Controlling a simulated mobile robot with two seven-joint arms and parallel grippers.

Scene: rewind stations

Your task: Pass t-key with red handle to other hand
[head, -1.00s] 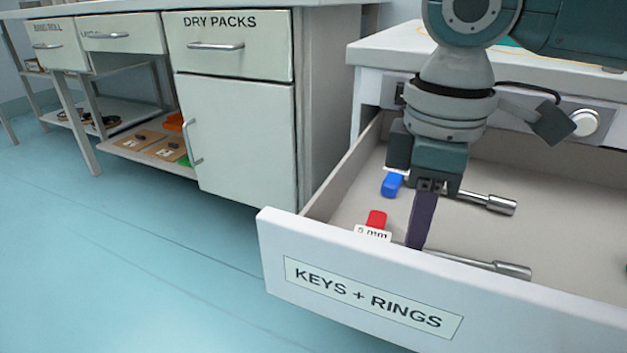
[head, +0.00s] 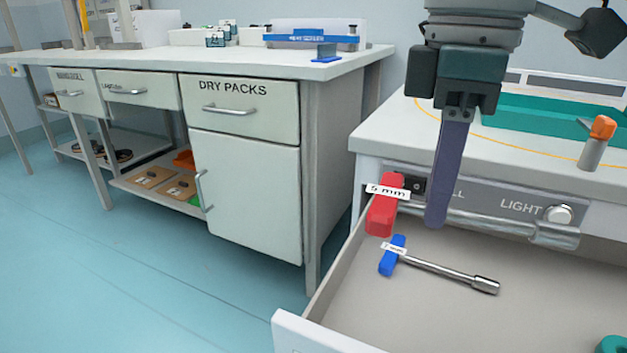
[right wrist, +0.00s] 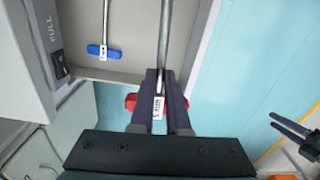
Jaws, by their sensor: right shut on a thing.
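The t-key with the red handle (head: 383,212) is in my right gripper (head: 434,222), held above the open drawer. Its handle points left and its metal shaft (head: 480,220) runs right. A white tag marked in mm sits by the handle. In the right wrist view, the red handle (right wrist: 131,102) shows on both sides of my right gripper's fingers (right wrist: 162,75), which are shut on the key. My left gripper (right wrist: 272,121) shows at the right edge of that view, with its fingers apart and empty. It is not in the head view.
A t-key with a blue handle (head: 391,257) lies in the drawer (head: 340,268). A counter (head: 440,130) with a teal tray (head: 540,118) and an orange-topped item (head: 602,128) stands behind. A bench with the DRY PACKS drawer (head: 240,105) is left. The floor between is clear.

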